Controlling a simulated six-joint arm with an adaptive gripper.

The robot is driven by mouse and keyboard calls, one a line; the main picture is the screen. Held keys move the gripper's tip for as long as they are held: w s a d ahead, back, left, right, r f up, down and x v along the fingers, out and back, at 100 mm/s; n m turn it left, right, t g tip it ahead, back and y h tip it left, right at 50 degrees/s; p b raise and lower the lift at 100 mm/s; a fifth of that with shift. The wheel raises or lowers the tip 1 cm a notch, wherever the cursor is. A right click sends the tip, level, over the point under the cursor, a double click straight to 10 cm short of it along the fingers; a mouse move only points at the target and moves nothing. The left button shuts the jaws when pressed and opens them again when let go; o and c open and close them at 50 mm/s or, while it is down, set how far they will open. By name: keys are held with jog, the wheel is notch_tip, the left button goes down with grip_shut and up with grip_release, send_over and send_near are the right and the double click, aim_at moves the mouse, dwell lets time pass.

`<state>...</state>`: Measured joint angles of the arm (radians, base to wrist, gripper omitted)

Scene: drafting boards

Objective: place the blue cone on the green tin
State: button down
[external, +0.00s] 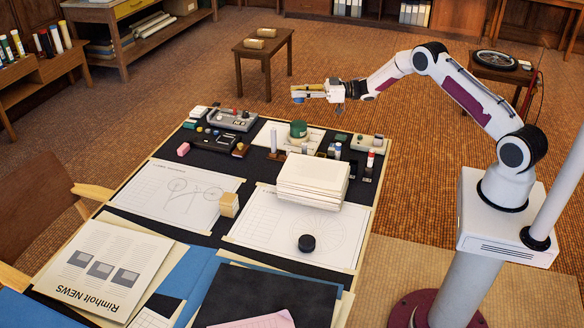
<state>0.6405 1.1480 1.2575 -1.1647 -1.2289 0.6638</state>
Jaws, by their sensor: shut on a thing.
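The green tin (298,129) stands upright on a paper sheet at the far side of the drafting table. My gripper (303,92) is in the air above and beyond the tin, at the end of the outstretched arm. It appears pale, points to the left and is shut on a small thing. That thing is too small to make out in this view. I cannot pick out the blue cone clearly, either on the table or in the jaws. Nothing is seen resting on top of the tin.
A white paper stack (312,182) stands near the tin. Several small items lie around it, among them a grey device (232,119), a pale upright cylinder (273,140) and a red-topped tube (370,160). A wooden block (229,205) and black puck (306,243) lie nearer.

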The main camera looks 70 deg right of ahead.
jog(key=shift+f, duration=0.1)
send_over(299, 124)
jog(key=shift+w+f, duration=0.1)
jog(key=shift+f, duration=2.9)
jog(key=shift+a+f, duration=0.1)
jog(key=shift+f, duration=1.75)
jog(key=shift+f, duration=0.1)
jog(key=c, duration=1.8)
grip_release()
